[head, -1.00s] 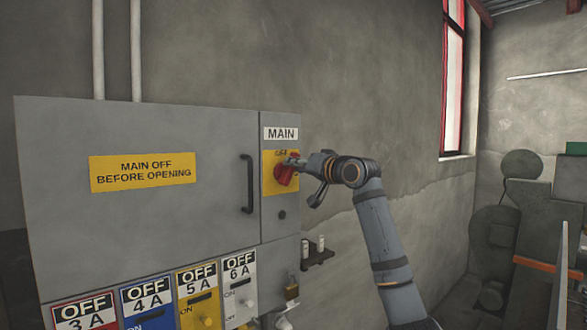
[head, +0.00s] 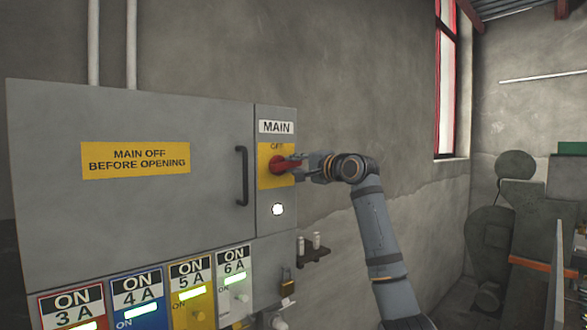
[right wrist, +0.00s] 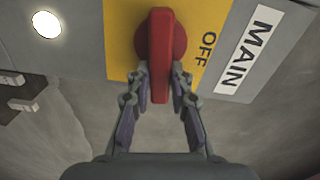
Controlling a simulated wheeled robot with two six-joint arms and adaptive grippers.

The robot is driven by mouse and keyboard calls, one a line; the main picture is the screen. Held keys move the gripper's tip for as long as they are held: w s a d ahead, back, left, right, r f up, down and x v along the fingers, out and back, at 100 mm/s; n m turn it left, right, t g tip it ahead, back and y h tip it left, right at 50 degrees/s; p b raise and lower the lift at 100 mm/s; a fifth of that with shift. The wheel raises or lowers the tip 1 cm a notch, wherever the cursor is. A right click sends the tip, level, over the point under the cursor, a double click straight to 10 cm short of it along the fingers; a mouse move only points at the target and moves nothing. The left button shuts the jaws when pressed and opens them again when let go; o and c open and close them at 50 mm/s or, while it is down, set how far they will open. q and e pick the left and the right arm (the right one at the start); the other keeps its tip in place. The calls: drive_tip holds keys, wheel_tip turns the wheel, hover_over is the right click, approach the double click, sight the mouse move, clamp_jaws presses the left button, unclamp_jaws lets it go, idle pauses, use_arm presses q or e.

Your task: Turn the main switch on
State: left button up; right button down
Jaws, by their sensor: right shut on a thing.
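The main switch is a red rotary handle (head: 283,165) on a yellow plate (head: 265,180) under the MAIN label, at the right of the grey cabinet. Its handle lies nearly level, pointing right. In the right wrist view the red handle (right wrist: 165,55) sits between my fingertips. My right gripper (head: 299,166) is shut on the handle's outer end, and it also shows in the right wrist view (right wrist: 162,88). A round lamp (head: 278,210) below the switch glows white. My left gripper is not in view.
The grey cabinet (head: 60,200) has a black door handle (head: 242,176) left of the switch. Below, several breaker panels, such as the 4A one (head: 137,297), read ON with lit bars. A small shelf (head: 313,255) and a padlock (head: 287,280) are below right.

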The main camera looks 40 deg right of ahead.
drive_tip(key=shift+f+m+b, duration=0.25)
drive_tip(key=shift+m+b, duration=0.05)
drive_tip(key=shift+m, duration=0.5)
drive_tip(key=c, duration=1.2)
unclamp_jaws()
drive_tip(key=shift+d, duration=0.1)
drive_tip(key=shift+s, duration=0.15)
drive_tip(key=s, duration=1.1)
drive_tip(key=shift+s+d, duration=0.4)
drive_tip(key=shift+d, duration=0.05)
